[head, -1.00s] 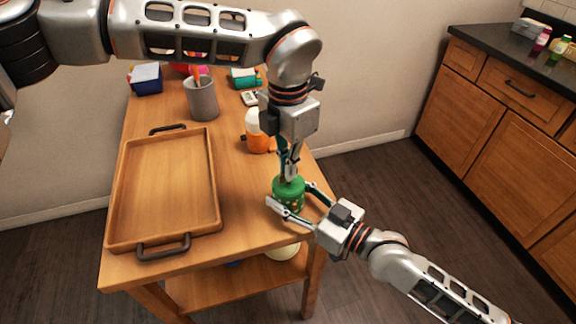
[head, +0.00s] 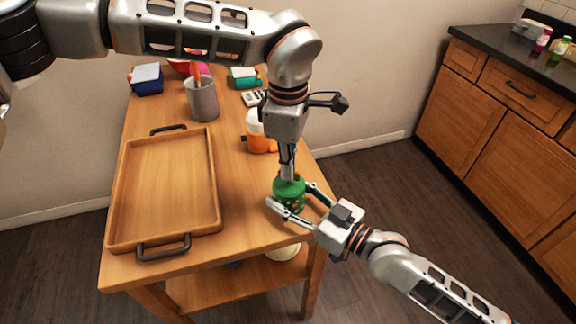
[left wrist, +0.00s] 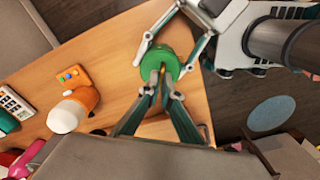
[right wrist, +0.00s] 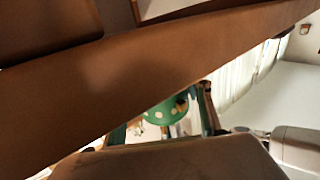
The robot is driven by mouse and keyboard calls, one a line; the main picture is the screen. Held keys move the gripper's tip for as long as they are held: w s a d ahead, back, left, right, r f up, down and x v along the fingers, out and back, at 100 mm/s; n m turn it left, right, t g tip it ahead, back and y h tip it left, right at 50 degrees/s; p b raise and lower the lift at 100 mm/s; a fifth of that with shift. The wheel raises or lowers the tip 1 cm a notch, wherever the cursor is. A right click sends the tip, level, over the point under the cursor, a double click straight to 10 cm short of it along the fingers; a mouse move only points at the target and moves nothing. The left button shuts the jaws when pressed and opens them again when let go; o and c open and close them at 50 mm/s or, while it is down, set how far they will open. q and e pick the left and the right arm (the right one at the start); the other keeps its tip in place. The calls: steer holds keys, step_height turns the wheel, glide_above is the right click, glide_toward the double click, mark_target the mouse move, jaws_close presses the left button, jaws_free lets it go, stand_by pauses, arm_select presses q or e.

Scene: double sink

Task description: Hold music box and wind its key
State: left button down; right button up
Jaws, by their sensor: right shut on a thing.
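The music box is a green cylinder (head: 289,197) with pale dots, upright near the right front edge of the table. My right gripper (head: 290,194) is shut on its sides, one finger on each side. The dotted side of the box shows in the right wrist view (right wrist: 166,110) between the fingers. My left gripper (head: 289,178) points straight down at the middle of the green lid. In the left wrist view the left fingertips (left wrist: 161,76) are close together over the lid (left wrist: 152,62), with a narrow gap. The key is hidden, so I cannot tell whether they grip it.
A wooden tray (head: 115,200) with dark handles lies on the left of the table. Behind the box stand an orange and white object (head: 258,132), a grey cup (head: 202,98) and a calculator (head: 254,97). The table's right edge is close to the box.

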arm_select(q)
steer(key=m, duration=0.5)
steer(key=shift+m, duration=0.3)
steer(key=m, duration=0.5)
steer(key=shift+d+m, duration=0.1)
steer(key=shift+m, duration=0.2)
steer(key=c, duration=2.3)
jaws_free()
step_height(320, 180, up, 12)
